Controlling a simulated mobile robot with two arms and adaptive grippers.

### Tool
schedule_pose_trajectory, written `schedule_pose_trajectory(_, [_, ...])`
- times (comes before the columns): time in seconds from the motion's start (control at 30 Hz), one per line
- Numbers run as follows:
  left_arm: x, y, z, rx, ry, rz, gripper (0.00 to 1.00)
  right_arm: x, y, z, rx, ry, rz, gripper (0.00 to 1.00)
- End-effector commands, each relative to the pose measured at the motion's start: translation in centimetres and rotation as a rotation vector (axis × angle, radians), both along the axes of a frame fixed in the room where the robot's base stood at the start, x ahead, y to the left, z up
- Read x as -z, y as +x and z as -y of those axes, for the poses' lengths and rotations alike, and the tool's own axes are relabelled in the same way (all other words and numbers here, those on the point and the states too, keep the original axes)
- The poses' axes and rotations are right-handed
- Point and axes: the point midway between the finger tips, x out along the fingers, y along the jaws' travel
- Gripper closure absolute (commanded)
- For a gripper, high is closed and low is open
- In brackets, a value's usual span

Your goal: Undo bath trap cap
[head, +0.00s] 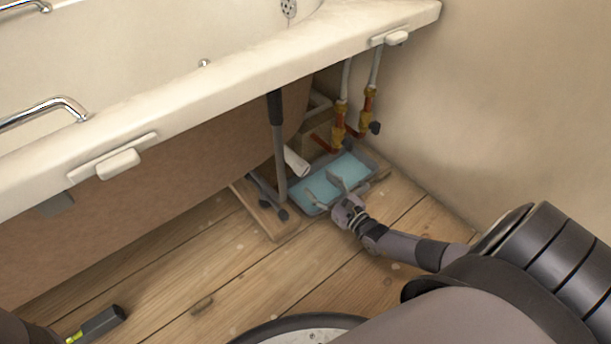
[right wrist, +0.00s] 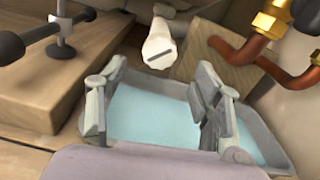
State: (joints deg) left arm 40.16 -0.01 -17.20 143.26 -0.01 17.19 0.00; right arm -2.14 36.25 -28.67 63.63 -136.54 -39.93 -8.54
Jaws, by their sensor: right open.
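The bath trap shows as a white pipe end (head: 296,160) under the tub in the head view. In the right wrist view its round white cap (right wrist: 159,52), with a dark slot across its face, points toward me. My right gripper (head: 325,188) is open, low over the blue-lined tray. In the right wrist view the gripper's fingers (right wrist: 153,90) stand wide apart with nothing between them. The cap lies beyond the fingertips, apart from them. My left gripper is not in view.
The grey tray (head: 312,211) with a pale blue bottom lies under the trap. A metal tub leg (head: 280,150) stands left of it on a wooden board (head: 258,212). Copper pipes with brass valves (head: 340,125) rise at right. A dark tool (head: 98,325) lies on the open floor.

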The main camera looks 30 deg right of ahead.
Motion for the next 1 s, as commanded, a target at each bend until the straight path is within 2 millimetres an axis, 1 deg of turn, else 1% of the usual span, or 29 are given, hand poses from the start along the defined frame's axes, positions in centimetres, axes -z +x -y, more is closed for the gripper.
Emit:
schedule_pose_trajectory(0.03, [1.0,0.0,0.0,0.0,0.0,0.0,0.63,0.4,1.3,-0.1,0.001,0.0,0.004,0.4])
schedule_pose_trajectory(0.2, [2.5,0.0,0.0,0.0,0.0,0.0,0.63,0.3,4.5,-0.4,0.001,0.001,0.004,0.4])
schedule_pose_trajectory(0.3, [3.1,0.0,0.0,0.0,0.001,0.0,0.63,0.3,5.9,-0.5,0.0,0.0,0.002,0.4])
schedule_pose_trajectory(0.4, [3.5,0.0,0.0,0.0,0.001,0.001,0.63,0.2,6.8,-0.6,0.0,0.0,0.001,0.4])
schedule_pose_trajectory(0.53, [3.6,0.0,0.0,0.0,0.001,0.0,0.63,0.1,7.4,-0.6,0.0,0.0,-0.001,0.4])
schedule_pose_trajectory(0.8, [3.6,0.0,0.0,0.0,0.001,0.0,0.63,0.0,7.4,-0.6,0.0,0.0,-0.001,0.41])
schedule_pose_trajectory(1.0, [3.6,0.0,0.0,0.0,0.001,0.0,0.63,0.0,7.4,-0.6,0.0,0.0,-0.001,0.54])
